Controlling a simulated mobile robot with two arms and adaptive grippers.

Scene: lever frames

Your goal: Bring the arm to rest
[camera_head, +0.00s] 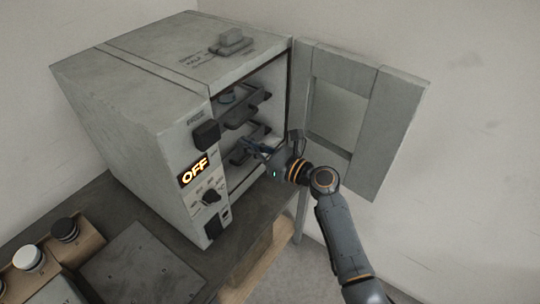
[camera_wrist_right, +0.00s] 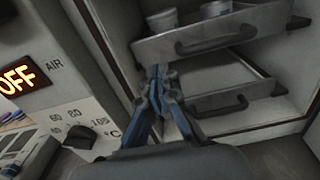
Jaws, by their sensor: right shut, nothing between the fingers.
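My right arm (camera_head: 341,232) reaches in from the lower right. Its gripper (camera_head: 250,146) is at the open front of a grey oven (camera_head: 135,100), in front of the trays. In the right wrist view the gripper's blue fingers (camera_wrist_right: 158,75) are together with nothing between them. They appear close to the upper tray (camera_wrist_right: 215,40) and lower tray (camera_wrist_right: 225,100); whether they touch is unclear. My left gripper is not in view.
The oven door (camera_head: 340,110) stands open on the right, close to my right wrist. The oven panel (camera_wrist_right: 28,75) reads OFF. Small cups (camera_wrist_right: 162,20) sit on the upper tray. A wooden holder with jars (camera_head: 28,258) and a flat dark plate (camera_head: 140,265) are on the table at the lower left.

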